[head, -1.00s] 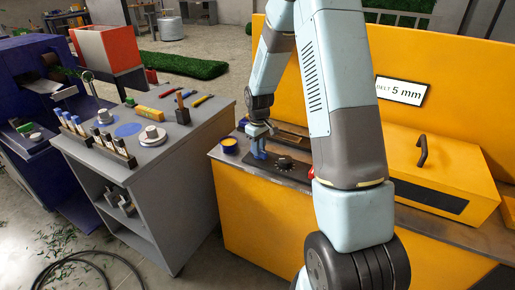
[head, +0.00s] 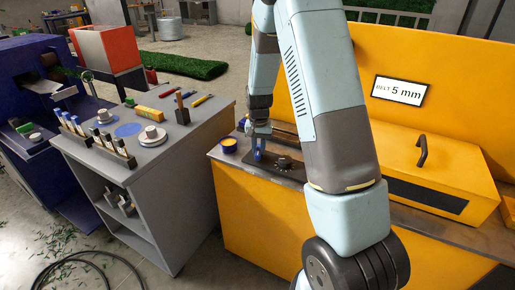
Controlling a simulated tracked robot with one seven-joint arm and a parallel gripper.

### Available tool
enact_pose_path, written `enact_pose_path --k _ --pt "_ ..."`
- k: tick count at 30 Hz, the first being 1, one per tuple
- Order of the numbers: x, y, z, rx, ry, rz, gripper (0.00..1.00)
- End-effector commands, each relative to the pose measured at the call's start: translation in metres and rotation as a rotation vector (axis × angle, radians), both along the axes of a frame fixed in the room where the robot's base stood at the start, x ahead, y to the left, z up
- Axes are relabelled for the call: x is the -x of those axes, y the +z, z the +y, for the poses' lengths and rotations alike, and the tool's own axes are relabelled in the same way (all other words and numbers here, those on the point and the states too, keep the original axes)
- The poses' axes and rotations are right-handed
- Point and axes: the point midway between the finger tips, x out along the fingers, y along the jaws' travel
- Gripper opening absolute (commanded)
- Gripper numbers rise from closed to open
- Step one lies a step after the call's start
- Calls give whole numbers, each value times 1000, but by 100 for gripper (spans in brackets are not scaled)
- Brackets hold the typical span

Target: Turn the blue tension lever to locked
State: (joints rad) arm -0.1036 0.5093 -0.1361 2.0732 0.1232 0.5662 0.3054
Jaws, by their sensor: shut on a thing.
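The blue tension lever (head: 259,152) stands up from a dark plate (head: 280,167) on the yellow machine's top, left of a dark knob. My gripper (head: 259,142) points down from above and is shut on the lever's upper end. The fingers are small in the view and cover part of the lever. I cannot read any locked marking on the plate.
A blue and yellow round cup (head: 229,145) stands just left of the plate. The yellow machine (head: 300,215) has a raised back panel with a "BELT 5 mm" sign (head: 400,90) and a handled cover (head: 430,170). A grey tool cart (head: 180,165) stands to the left.

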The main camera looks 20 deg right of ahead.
Motion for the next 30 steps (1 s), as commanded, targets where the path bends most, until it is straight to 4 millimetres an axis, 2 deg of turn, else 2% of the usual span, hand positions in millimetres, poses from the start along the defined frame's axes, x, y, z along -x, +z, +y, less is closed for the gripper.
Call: enact_pose_path --k 13,30 --pt "0 0 1 0 -296 1 0" --pt "0 0 2 -1 -376 0 0"
